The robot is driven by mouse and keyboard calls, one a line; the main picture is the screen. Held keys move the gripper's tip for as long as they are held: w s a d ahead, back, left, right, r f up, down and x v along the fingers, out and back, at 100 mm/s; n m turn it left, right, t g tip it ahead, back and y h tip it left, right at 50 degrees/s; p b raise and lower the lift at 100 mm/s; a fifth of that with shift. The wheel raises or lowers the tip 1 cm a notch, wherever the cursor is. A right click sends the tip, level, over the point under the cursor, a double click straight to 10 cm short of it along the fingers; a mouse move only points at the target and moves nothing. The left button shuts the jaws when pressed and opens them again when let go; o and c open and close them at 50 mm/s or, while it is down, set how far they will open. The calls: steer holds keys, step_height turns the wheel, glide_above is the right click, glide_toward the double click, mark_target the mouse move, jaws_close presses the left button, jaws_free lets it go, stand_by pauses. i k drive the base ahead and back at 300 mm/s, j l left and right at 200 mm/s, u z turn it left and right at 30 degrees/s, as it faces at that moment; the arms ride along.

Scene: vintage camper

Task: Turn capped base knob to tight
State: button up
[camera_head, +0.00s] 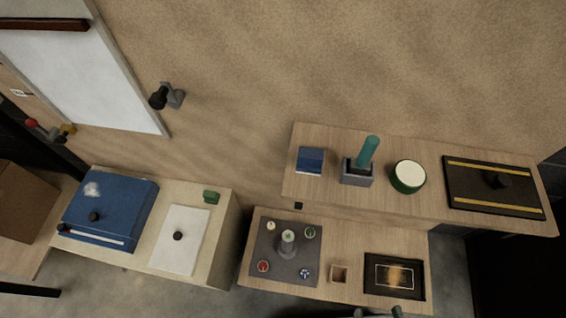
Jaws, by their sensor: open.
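A dark grey square base (267,274) lies on the lower right wooden table. A grey post-like knob with a pale greenish cap (288,238) stands upright near its middle. Around it are several small round markers: cream, green (310,232), red (263,266) and blue (305,273). Their markings are too small to read, so I cannot tell which one means tight or where the knob points. What looks like the tips of my gripper (377,312) shows at the bottom edge, right of the base and apart from it. It is open and mostly cut off.
A raised shelf (300,188) behind holds a blue block, a teal-handled lever, a green round tub (408,177) and a yellow-striped dark board. A blue case (109,209) stands left.

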mark_target(271, 227)
steer(key=k+j, duration=0.25)
steer(key=k, duration=0.25)
steer(key=k+j+u, duration=0.1)
steer(key=k+j, duration=0.2)
steer(key=k, duration=0.2)
